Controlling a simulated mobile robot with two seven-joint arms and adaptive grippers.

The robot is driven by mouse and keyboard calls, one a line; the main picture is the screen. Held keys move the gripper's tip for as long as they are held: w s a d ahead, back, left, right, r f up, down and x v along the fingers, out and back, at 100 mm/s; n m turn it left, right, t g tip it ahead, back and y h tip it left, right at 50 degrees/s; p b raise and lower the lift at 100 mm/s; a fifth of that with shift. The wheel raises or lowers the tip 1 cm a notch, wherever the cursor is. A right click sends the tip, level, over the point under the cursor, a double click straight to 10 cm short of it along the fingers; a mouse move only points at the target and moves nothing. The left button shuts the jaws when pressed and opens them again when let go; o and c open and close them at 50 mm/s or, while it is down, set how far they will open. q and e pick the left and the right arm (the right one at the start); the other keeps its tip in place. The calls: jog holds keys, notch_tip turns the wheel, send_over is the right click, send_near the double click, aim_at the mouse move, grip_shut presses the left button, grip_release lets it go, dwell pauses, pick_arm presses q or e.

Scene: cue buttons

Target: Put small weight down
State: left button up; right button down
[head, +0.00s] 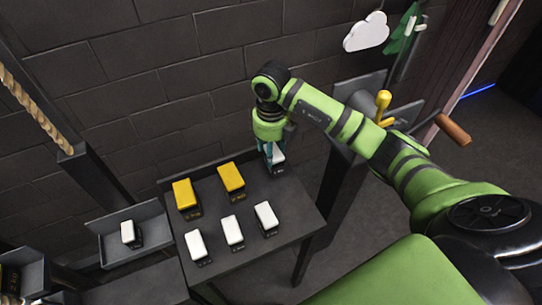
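My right arm comes in from the right, and its gripper (271,148) points down at the far right corner of the dark table (293,207). It appears shut on a small white-topped weight (278,156); the fingers partly hide it. I cannot tell whether that weight touches the tabletop. Three more white-topped weights (232,231) stand in a row nearer the front. Two larger yellow-topped weights (231,178) stand behind them, at the back left. My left gripper is not in view.
A grey tray (110,250) left of the table holds another white-topped weight (128,233). A yellow-knobbed lever (383,101) and a brown handle (453,129) are at the right. The table's right part is mostly clear. A brick wall (110,90) stands behind.

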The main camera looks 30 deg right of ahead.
aim_at(277, 169)
notch_tip(277, 169, down, 3)
jog(key=shift+r+p, duration=0.1)
jog(key=shift+p, duration=0.5)
jog(key=shift+f, duration=0.4)
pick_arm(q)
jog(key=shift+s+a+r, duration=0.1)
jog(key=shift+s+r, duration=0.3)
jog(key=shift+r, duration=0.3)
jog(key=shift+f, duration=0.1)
pick_arm(e)
jog(key=shift+f, duration=0.2)
jog(key=c, duration=0.5)
grip_release()
jog(key=shift+c, duration=0.2)
jog(key=shift+s, duration=0.1)
